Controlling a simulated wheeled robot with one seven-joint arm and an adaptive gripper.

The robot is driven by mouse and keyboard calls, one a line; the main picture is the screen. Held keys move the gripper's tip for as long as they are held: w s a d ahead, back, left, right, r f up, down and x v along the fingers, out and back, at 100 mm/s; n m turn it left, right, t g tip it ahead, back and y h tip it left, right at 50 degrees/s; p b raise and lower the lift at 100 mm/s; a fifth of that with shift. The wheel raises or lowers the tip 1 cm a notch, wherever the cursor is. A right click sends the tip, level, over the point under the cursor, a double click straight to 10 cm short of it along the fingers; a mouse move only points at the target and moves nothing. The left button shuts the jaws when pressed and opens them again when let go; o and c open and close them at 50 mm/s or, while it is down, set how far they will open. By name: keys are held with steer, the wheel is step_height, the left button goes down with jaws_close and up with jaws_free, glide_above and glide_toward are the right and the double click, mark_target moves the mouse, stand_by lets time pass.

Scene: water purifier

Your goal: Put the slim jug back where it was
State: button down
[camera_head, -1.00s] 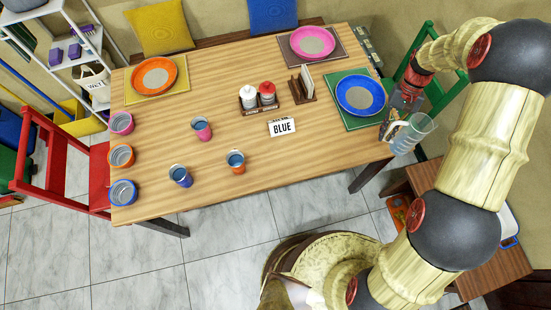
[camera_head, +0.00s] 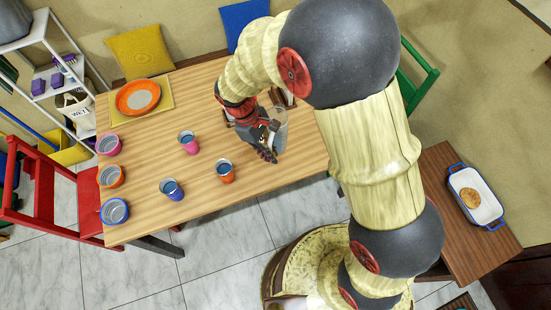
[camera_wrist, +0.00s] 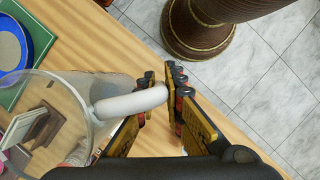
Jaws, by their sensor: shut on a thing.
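The slim jug (camera_head: 280,130) is a clear jug with a whitish handle. My gripper (camera_head: 267,146) is shut on its handle and holds it over the right half of the wooden table, in front of the condiment area. In the wrist view, the jug's clear body (camera_wrist: 62,110) fills the left side, and its white handle (camera_wrist: 130,102) runs to the fingers (camera_wrist: 163,108). I cannot tell how far its base is above the table. My arm hides part of the jug and the table's right end in the head view.
Two cups, blue (camera_head: 171,189) and orange (camera_head: 225,171), stand left of the jug, with a pink cup (camera_head: 188,142) behind them. The wrist view shows a blue plate (camera_wrist: 14,42) on a green mat. A side table (camera_head: 425,190) holds a baking dish (camera_head: 475,197).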

steer(key=s+a+r+n+t, duration=0.2)
steer(key=s+a+n, duration=0.35)
steer(key=s, duration=0.35)
steer(key=shift+n+h, duration=0.4)
steer(key=shift+n, duration=0.45)
steer(key=shift+w+d+f+b, duration=0.9)
steer(key=shift+w+d+f, duration=0.8)
steer(key=shift+f, duration=0.45)
steer(key=shift+w+d+f+b, duration=0.9)
steer(key=shift+w+d+f, duration=0.75)
steer(key=shift+f, duration=0.5)
steer(key=shift+w+d+f+b, duration=0.9)
steer(key=shift+w+d+f, duration=0.8)
steer(key=shift+f, duration=0.45)
steer(key=shift+s+f, duration=0.15)
steer(key=shift+s, duration=0.05)
steer(key=c, duration=1.9)
jaws_free()
steer(key=shift+d, duration=0.1)
steer(key=p+v, duration=0.3)
steer(key=v, duration=0.9)
steer(key=shift+s+p, duration=0.2)
steer(key=shift+p, duration=0.2)
